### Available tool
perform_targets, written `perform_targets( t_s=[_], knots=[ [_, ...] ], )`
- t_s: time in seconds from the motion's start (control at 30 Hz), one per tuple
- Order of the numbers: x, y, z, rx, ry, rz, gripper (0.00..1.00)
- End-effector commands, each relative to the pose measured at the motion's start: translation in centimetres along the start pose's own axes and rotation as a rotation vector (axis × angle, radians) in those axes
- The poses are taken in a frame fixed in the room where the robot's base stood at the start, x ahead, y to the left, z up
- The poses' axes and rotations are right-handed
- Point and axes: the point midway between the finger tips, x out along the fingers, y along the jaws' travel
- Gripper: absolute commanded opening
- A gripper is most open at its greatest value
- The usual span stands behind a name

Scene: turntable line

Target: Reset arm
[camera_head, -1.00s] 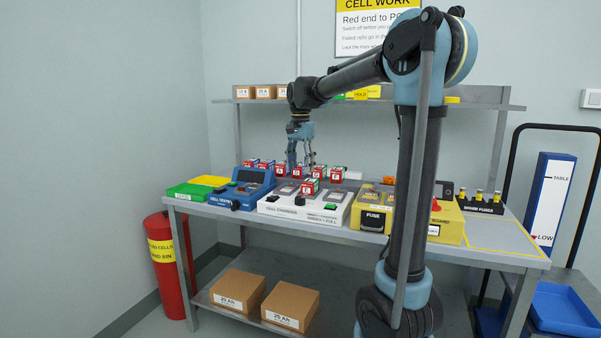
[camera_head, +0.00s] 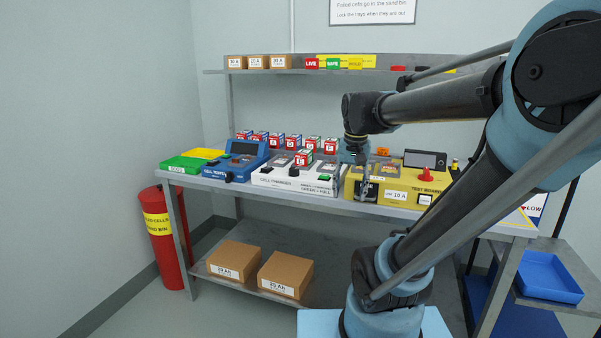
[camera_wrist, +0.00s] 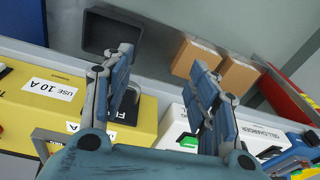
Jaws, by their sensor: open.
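My arm reaches in from the right in the head view, and my gripper (camera_head: 364,178) hangs over the bench, in front of the left end of the yellow test board (camera_head: 411,184). In the wrist view my gripper (camera_wrist: 166,88) has its two fingers spread apart with nothing between them. Below the fingers there, the yellow board (camera_wrist: 28,118) is at left and the white cell charger (camera_wrist: 176,122) at right. In the head view a red and white cell (camera_head: 303,158) stands on the charger (camera_head: 290,182).
Several cells (camera_head: 279,140) stand in a row behind the charger. The blue cell tester (camera_head: 238,162) and green tray (camera_head: 187,165) are to the left. A shelf (camera_head: 215,71) runs above the bench. Cardboard boxes (camera_head: 285,272) sit on the lower shelf. A red bin (camera_head: 167,245) stands at left.

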Motion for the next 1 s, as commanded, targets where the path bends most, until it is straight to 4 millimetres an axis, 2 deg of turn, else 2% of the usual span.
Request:
perform_targets(
  t_s=[0.1,0.3,0.5,0.7,1.0],
  knots=[
    [2.3,2.1,2.9,-0.048,0.016,0.0,0.54],
    [6.5,5.0,7.2,-0.138,0.044,0.003,0.54],
    [10.0,6.8,10.2,-0.21,0.066,0.009,0.54],
    [11.4,7.2,11.4,-0.241,0.074,0.012,0.54],
    [11.5,7.2,11.4,-0.243,0.075,0.012,0.54]
  ],
)
